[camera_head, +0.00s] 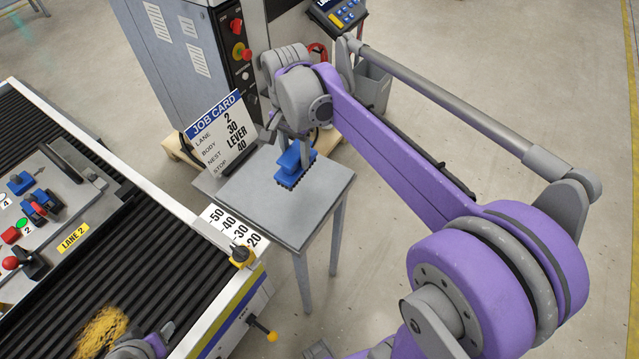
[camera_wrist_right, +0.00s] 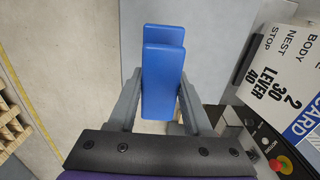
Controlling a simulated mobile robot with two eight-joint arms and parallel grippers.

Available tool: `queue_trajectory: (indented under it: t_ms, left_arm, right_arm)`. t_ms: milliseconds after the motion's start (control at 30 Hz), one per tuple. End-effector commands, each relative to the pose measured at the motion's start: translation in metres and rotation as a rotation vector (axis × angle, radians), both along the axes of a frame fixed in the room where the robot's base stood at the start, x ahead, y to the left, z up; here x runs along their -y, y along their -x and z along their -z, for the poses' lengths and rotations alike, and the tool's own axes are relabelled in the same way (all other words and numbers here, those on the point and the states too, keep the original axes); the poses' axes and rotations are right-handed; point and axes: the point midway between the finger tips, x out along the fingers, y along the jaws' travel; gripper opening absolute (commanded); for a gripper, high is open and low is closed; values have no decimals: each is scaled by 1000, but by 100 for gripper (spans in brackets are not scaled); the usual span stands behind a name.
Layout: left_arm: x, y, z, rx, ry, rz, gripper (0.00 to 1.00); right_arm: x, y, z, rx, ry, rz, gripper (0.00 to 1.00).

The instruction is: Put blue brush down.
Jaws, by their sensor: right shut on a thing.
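The blue brush (camera_head: 292,170) has a blue block body and dark bristles pointing down. It is over the small grey side table (camera_head: 262,212), near its far edge; I cannot tell whether the bristles touch the top. My right gripper (camera_head: 304,150) is above the brush and shut on it. In the right wrist view the brush (camera_wrist_right: 163,80) sits between the two grey fingers of the right gripper (camera_wrist_right: 161,100). Part of my left arm shows at the bottom edge of the head view, but its jaws are not clear.
A job card (camera_head: 222,135) stands at the table's back left edge. A grey cabinet (camera_head: 165,75) is behind. The ribbed conveyor (camera_head: 165,265) with a fixture tray (camera_head: 75,225) is at left, with a yellow patch (camera_head: 100,332) on it. The table's front is clear.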

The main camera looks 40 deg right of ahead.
Motion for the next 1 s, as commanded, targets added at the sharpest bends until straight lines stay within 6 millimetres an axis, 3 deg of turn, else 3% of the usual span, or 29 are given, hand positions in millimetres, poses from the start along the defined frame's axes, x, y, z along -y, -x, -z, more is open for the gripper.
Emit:
queue_trajectory:
  t_ms: [167,433,800,1000]
  left_arm:
    - [0,1,2,-1,0,0,57]
    - [0,2,6,-4,0,0,57]
    - [0,3,10,-6,0,0,57]
    - [0,3,10,-6,0,0,57]
  right_arm:
    - [2,1,1,1,0,11,0]
    - [2,1,44,1,0,13,0]
    - [1,1,90,1,0,12,0]
    - [1,1,99,1,1,12,0]
